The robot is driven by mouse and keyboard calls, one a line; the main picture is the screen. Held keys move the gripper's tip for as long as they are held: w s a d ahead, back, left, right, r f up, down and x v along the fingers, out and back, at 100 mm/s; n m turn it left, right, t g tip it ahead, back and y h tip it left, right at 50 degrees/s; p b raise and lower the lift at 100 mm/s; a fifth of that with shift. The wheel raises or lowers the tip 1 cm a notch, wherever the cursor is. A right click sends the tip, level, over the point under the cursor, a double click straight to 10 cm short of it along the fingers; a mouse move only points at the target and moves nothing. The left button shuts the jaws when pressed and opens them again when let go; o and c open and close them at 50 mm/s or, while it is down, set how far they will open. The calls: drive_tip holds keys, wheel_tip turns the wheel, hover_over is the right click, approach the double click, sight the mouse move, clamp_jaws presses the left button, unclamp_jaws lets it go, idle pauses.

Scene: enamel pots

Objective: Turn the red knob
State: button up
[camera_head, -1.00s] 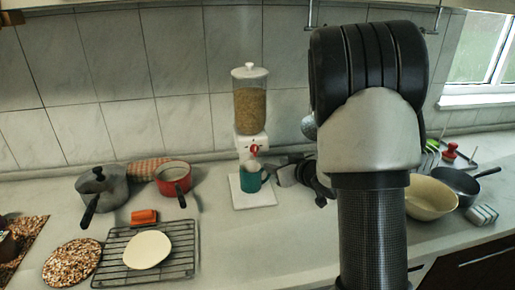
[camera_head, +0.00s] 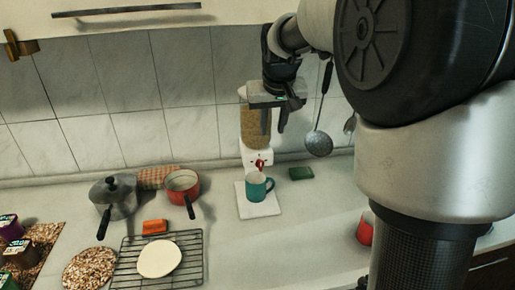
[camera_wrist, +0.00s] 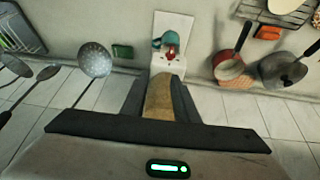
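The red knob (camera_head: 260,163) is on the front of a white dispenser (camera_head: 257,152) with a clear, grain-filled container (camera_head: 252,128). A teal mug (camera_head: 257,186) stands below it on the dispenser's white base (camera_head: 262,209). In the wrist view the knob (camera_wrist: 171,56) shows beyond the fingertips, near the mug (camera_wrist: 167,39). My gripper (camera_head: 274,122) is high at the container, above the knob and not touching it. The wrist view shows my gripper (camera_wrist: 161,76) open, its fingers apart with the container (camera_wrist: 160,98) in line between them. I cannot tell whether they touch the container.
A green sponge (camera_head: 300,173) lies right of the mug. A skimmer (camera_head: 318,142) hangs close right of my gripper. A red pan (camera_head: 183,183), a grey pot (camera_head: 113,197) and a wire rack (camera_head: 190,262) are left.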

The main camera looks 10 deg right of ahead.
drive_tip(key=a+r, duration=0.1)
drive_tip(key=a, duration=0.1)
approach(261, 161)
drive_tip(key=shift+g+y, duration=0.3)
drive_tip(key=x, duration=0.9)
drive_tip(key=shift+w+d, duration=0.2)
drive_tip(key=c, duration=0.7)
